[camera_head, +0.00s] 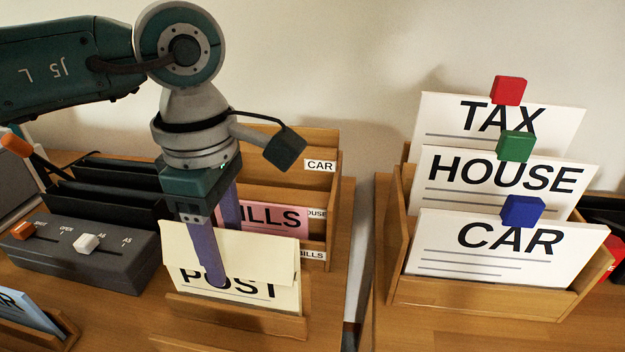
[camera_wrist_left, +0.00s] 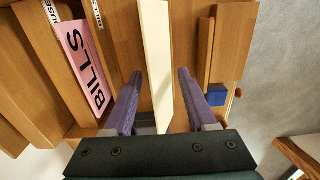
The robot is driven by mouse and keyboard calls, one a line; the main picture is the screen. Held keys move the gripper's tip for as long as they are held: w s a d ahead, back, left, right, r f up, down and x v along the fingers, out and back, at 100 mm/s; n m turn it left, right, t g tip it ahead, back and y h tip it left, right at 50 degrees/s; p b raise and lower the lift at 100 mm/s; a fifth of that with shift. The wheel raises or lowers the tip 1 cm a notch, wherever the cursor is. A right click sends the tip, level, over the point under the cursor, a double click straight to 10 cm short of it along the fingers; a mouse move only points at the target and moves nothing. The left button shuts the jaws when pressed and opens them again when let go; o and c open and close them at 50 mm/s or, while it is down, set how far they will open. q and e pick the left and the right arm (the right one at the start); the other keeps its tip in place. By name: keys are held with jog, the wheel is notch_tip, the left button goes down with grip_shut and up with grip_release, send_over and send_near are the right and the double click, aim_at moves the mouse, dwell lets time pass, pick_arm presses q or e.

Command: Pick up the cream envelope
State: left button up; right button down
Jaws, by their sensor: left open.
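The cream envelope (camera_head: 268,252), marked POST, stands upright in a low wooden holder (camera_head: 235,318) at the front. In the left wrist view it is a pale strip seen edge-on from above (camera_wrist_left: 155,45). My left gripper (camera_head: 222,250) points down over it and is open. One purple finger is in front of the envelope and hides part of the lettering; the other is behind it. In the left wrist view, the fingers (camera_wrist_left: 160,76) flank the strip, with a visible gap on each side. My right gripper is not in view.
Just behind stands a wooden sorter with CAR (camera_head: 320,166) and BILLS labels, holding a pink BILLS envelope (camera_head: 275,217). A dark device with sliders (camera_head: 85,250) is at left. A wooden rack (camera_head: 470,297) with TAX, HOUSE and CAR cards is at right, across a gap.

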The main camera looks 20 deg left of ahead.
pick_arm(q)
jog(key=shift+c, duration=0.3)
grip_shut()
dwell(1.0)
